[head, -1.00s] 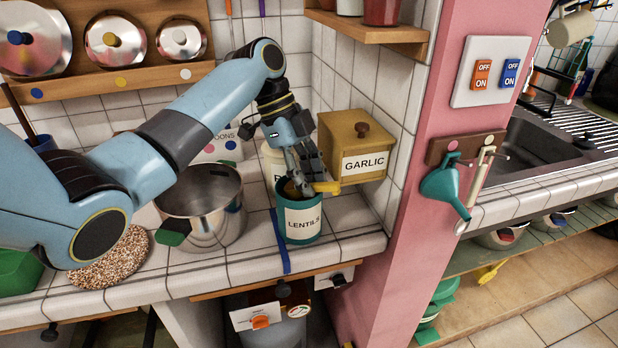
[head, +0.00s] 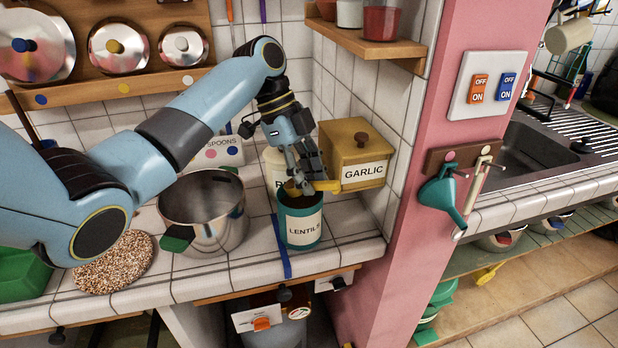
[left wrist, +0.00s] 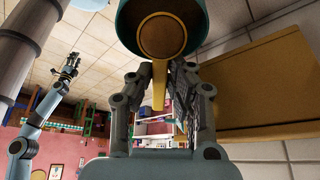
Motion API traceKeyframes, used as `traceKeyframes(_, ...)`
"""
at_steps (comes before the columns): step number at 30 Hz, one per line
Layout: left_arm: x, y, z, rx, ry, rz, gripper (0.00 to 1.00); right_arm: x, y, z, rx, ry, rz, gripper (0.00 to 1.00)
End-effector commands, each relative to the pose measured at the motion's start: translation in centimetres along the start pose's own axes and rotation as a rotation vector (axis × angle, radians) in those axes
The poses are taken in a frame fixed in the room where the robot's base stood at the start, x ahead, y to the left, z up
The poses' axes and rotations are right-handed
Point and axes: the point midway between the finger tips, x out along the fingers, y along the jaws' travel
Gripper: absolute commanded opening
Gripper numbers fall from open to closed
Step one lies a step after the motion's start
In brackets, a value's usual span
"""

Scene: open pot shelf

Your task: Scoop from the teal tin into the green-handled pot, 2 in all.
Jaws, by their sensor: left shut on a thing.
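The teal tin (head: 301,232), labelled LENTILS, stands upright on the tiled counter near its front. My left gripper (head: 308,182) is just above its mouth, shut on the handle of a yellow scoop (head: 328,186). The scoop's bowl is at the tin's mouth; how deep it sits is hard to tell. In the left wrist view the scoop (left wrist: 161,36) shows a round brown fill, with the tin (left wrist: 128,25) around it. The green-handled pot (head: 205,225) stands left of the tin, open; its bottom is hidden. My right gripper (left wrist: 70,68) is small in the left wrist view.
A GARLIC box (head: 357,150) is close behind and right of the tin, with a cream jar (head: 275,165) behind it. A blue strip (head: 281,245) lies between pot and tin. A speckled round mat (head: 115,262) lies left of the pot. A pink pillar (head: 440,120) bounds the right.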

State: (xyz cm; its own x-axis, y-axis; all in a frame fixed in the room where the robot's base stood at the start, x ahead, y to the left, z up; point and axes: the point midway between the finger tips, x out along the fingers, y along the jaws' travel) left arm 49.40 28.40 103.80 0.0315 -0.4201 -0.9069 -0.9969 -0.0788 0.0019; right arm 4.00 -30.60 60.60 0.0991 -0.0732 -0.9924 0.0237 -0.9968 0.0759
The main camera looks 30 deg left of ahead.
Motion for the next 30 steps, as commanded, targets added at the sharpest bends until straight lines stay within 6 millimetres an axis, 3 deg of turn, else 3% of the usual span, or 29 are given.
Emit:
traceKeyframes(17,-5.0,0.0,-2.3,0.001,0.0,-0.002,0.0,-5.2,0.4,-0.6,0.0,0.001,0.0,0.4)
traceKeyframes(30,-5.1,0.0,-2.4,0.001,0.0,-0.001,0.0,-5.3,0.4,-0.6,0.0,0.001,0.0,0.4)
